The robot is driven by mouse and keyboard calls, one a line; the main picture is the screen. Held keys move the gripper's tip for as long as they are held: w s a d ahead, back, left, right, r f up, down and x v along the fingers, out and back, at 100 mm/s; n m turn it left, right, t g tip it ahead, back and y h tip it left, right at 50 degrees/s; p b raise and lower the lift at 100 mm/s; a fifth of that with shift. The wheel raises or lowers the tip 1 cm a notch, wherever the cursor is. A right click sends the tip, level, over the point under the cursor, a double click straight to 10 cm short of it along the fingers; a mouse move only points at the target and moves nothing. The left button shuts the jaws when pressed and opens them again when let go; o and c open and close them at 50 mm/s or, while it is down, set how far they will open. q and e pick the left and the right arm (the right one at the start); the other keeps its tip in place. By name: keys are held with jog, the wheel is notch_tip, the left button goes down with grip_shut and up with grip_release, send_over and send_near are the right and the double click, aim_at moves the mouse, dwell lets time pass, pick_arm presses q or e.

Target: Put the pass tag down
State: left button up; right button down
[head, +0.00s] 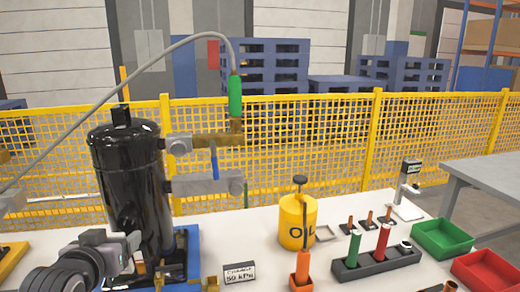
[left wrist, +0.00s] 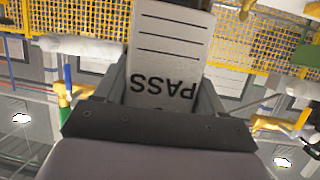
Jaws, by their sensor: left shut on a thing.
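The pass tag (left wrist: 170,45) is a white card with black lines and the word PASS, seen upside down in the left wrist view. My left gripper (left wrist: 160,88) is shut on its lettered end, with one finger on either side. In the head view my left gripper (head: 132,243) is low at the left, in front of the black compressor tank (head: 130,185). The tag cannot be made out clearly there. My right gripper is not in view.
A sign (head: 239,272), yellow oil can (head: 297,220), dark holder with green and red handles (head: 375,262), and green (head: 443,238) and red (head: 487,270) trays stand on the white table. A grey hose (head: 110,95) arches above. Some white tabletop (head: 228,228) is clear right of the tank.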

pick_arm(q)
jog(key=s+d+f+m+h+p, duration=0.1)
jog(key=s+d+f+h+p, duration=0.1)
jog(key=s+d+f, duration=0.2)
jog(key=s+d, duration=0.3)
jog(key=s, duration=0.3)
jog(key=shift+s+d+f+m, duration=0.3)
jog(key=shift+s+f, duration=0.1)
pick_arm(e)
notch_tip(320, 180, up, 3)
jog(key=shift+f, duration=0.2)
pick_arm(q)
jog(key=shift+a, duration=0.1)
